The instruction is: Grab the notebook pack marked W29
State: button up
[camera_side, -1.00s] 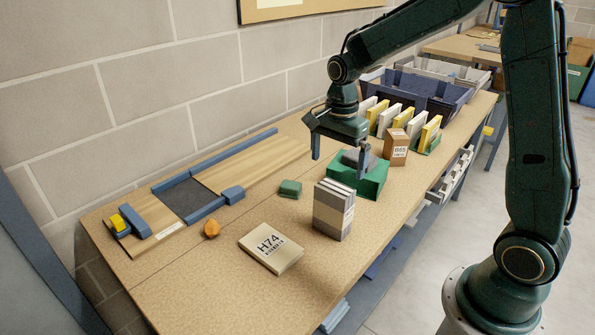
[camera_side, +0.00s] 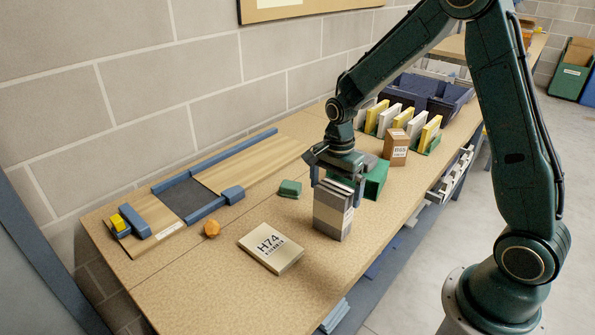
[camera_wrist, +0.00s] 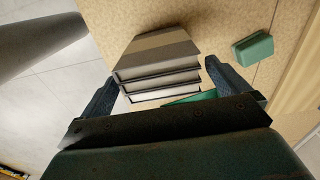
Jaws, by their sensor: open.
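A grey pack of notebooks (camera_side: 332,215) stands upright on the bench in the side view, with a pale label too small to read, so I cannot confirm W29. My gripper (camera_side: 336,187) is open right over its top, one finger on each side. In the wrist view the pack (camera_wrist: 158,58) shows between and beyond the two open fingers of my gripper (camera_wrist: 165,90). I cannot tell whether either finger touches it. A flat cream pack marked H74 (camera_side: 270,248) lies to its left.
A green block-like holder (camera_side: 376,180) stands close behind the pack. A brown box marked R65 (camera_side: 396,148) and a row of yellow and white packs (camera_side: 388,120) are farther back. A small green block (camera_side: 290,188) and an orange lump (camera_side: 211,228) lie left.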

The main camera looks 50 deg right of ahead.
jog(key=shift+f, duration=2.3)
jog(key=c, duration=1.2)
jog(key=shift+r, duration=0.15)
notch_tip(320, 180, up, 20)
